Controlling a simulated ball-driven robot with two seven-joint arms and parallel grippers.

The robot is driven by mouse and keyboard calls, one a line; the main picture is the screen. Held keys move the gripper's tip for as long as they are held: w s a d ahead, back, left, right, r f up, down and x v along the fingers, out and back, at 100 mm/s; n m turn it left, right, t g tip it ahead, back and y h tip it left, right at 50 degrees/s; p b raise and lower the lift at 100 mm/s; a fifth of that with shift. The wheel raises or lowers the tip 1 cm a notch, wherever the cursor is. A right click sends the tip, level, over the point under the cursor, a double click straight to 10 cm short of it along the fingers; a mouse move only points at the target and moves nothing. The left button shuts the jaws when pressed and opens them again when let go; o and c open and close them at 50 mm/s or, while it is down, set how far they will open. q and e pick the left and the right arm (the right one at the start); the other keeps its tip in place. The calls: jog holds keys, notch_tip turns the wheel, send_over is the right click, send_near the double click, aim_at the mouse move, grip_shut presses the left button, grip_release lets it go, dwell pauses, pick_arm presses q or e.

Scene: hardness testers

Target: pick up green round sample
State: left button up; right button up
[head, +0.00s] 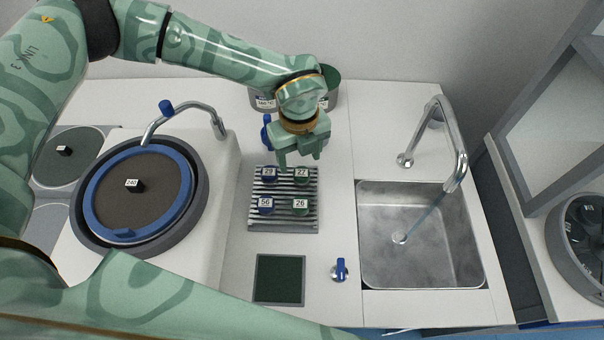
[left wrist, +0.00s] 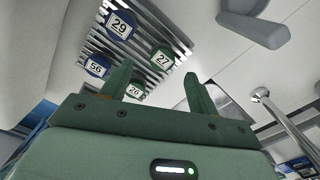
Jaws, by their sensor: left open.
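A striped metal rack (head: 258,226) holds two blue and two green round samples with number labels. The green sample labelled 27 (head: 302,181) is at back right; the green sample labelled 26 (head: 300,212) is at front right. My left gripper (head: 300,161) is open and empty, pointing down at the rack's back edge, just behind sample 27. In the left wrist view, sample 27 (left wrist: 162,58) shows beyond the gap between the open fingers (left wrist: 158,72). Sample 26 (left wrist: 135,90) is partly hidden by one finger. My right gripper is not in view.
The blue samples 29 (head: 269,181) and 56 (head: 265,213) stand left of the green ones. A sink (head: 420,260) with running water is at right. A grinding disc (head: 150,200) is at left. A dark green pad (head: 280,279) lies in front, near a blue-handled valve (head: 340,269).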

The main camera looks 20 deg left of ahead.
aim_at(302, 172)
pick_arm(q)
jog(key=f, duration=0.2)
jog(key=f+b, duration=0.1)
jog(key=f, duration=0.2)
jog(key=shift+w+d+f, duration=0.1)
jog(key=shift+w+d, duration=0.05)
jog(key=shift+d, duration=0.05)
jog(key=shift+c, duration=0.9)
grip_shut()
jog(key=shift+r, duration=0.25)
jog(key=shift+r, duration=0.3)
notch_tip(302, 172, up, 3)
jog(key=shift+f+p, duration=0.15)
jog(key=shift+p, duration=0.3)
jog(key=s+a+r+p, duration=0.3)
jog(key=s+a+r, duration=0.2)
jog(key=s+r, duration=0.4)
jog(key=s, duration=0.4)
jog(key=shift+r, duration=0.25)
